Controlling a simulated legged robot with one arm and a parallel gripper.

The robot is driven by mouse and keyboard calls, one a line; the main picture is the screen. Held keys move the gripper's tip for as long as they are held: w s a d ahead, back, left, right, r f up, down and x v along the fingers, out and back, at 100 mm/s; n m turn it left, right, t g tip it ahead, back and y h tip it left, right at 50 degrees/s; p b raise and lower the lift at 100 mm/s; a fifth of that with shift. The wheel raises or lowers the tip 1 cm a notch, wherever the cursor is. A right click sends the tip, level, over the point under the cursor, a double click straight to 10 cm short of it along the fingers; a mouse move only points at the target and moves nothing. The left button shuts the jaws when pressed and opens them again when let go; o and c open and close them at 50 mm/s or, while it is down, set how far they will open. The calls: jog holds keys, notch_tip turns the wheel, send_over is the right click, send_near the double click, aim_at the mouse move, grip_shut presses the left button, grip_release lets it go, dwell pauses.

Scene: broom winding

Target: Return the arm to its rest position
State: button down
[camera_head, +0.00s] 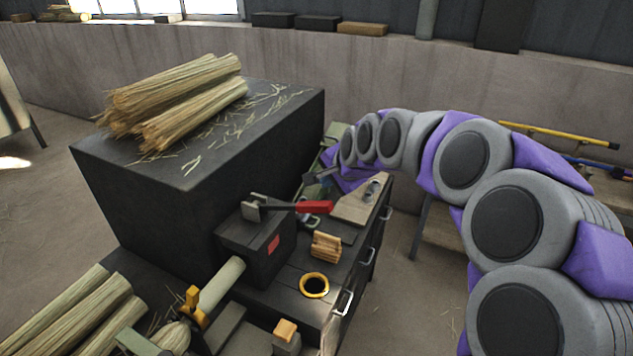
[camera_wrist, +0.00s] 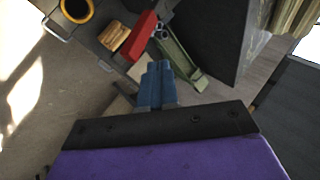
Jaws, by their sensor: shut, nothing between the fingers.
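My arm, purple and grey, curves in from the right of the head view and reaches over the far end of the dark workbench (camera_head: 290,290). My gripper (camera_head: 318,180) is small and partly hidden there behind the bench items. In the wrist view its two blue fingers (camera_wrist: 157,70) lie side by side, closed, with nothing seen between them. They point toward a green tool (camera_wrist: 180,60) and a red handle (camera_wrist: 143,36) and appear apart from both.
The bench holds a red-handled tool (camera_head: 313,207), a wooden block (camera_head: 326,246), a yellow-rimmed ring (camera_head: 314,285) and a black box (camera_head: 256,246). Straw bundles (camera_head: 180,98) lie on a large dark block (camera_head: 140,195). Bare floor (camera_head: 405,300) shows between bench and arm.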

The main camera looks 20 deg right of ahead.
jog(key=s+a+f+n+g, duration=0.25)
jog(key=s+a, duration=0.25)
jog(key=s, duration=0.3)
jog(key=s+a+f+n+g, duration=0.15)
jog(key=s+a+n, duration=0.3)
jog(key=s, duration=0.45)
jog(key=s+f+n+g, duration=0.2)
jog(key=s+n+g, duration=0.1)
jog(key=s, duration=0.8)
jog(key=s+f+n+g+h, duration=0.1)
jog(key=s+f+n+g, duration=0.1)
jog(key=s, duration=1)
jog(key=shift+s+a+f+n+g, duration=0.15)
jog(key=shift+a+f+n+g, duration=0.3)
jog(key=shift+f+n, duration=0.3)
jog(key=shift+d, duration=0.1)
jog(key=c, duration=1.8)
grip_release()
jog(key=shift+c, duration=0.2)
